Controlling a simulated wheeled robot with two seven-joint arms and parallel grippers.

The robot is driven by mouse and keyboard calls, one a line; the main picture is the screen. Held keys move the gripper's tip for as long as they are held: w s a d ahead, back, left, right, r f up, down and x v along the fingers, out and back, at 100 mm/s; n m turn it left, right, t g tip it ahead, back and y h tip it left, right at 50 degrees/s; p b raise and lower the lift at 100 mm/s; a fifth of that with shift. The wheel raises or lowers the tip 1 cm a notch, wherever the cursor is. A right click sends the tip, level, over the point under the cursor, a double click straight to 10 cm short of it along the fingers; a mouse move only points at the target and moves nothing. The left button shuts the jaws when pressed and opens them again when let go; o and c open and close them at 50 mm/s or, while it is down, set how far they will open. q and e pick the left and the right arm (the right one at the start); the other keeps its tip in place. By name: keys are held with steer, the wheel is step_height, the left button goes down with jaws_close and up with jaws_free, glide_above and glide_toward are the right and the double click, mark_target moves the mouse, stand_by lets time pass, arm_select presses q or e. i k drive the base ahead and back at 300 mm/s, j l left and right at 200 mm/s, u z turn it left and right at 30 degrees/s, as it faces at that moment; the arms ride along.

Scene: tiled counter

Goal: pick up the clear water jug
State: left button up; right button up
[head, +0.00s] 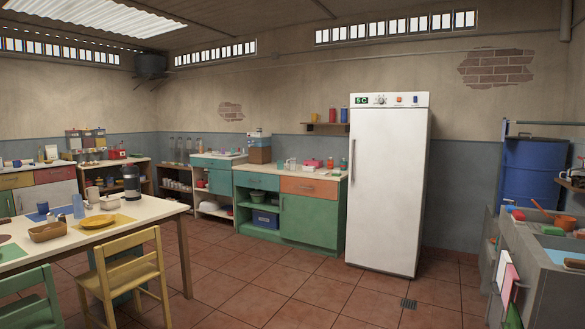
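I cannot pick out the clear water jug for certain. A bluish, see-through tall vessel (78,206) stands upright on the dining table (150,211) at the left, but it is too small to tell whether it is the jug. Neither of my grippers is in view.
Yellow (125,270) and green (32,300) chairs stand at the table's near side. A white fridge (388,190) stands by the green cabinet (308,218). A concrete sink counter (530,265) and blue barrel (541,175) are at the right. The tiled floor (265,285) between is clear.

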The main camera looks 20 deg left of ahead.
mark_target(292, 161)
steer(key=i+j+u, duration=0.55)
steer(key=i+u, duration=0.15)
steer(key=i, duration=0.15)
steer(key=i+j+u, duration=0.1)
steer(key=i+u, duration=0.2)
steer(key=i, duration=0.15)
steer(key=i+u, duration=0.15)
steer(key=i, duration=3.05)
steer(key=i+z, duration=0.15)
steer(key=i, duration=0.4)
steer(key=i+j, duration=0.15)
steer(key=i, duration=0.4)
steer(key=i+j+z, duration=0.15)
steer(key=i, duration=0.45)
steer(key=i+j, duration=0.1)
steer(key=i, duration=0.45)
steer(key=z, duration=0.05)
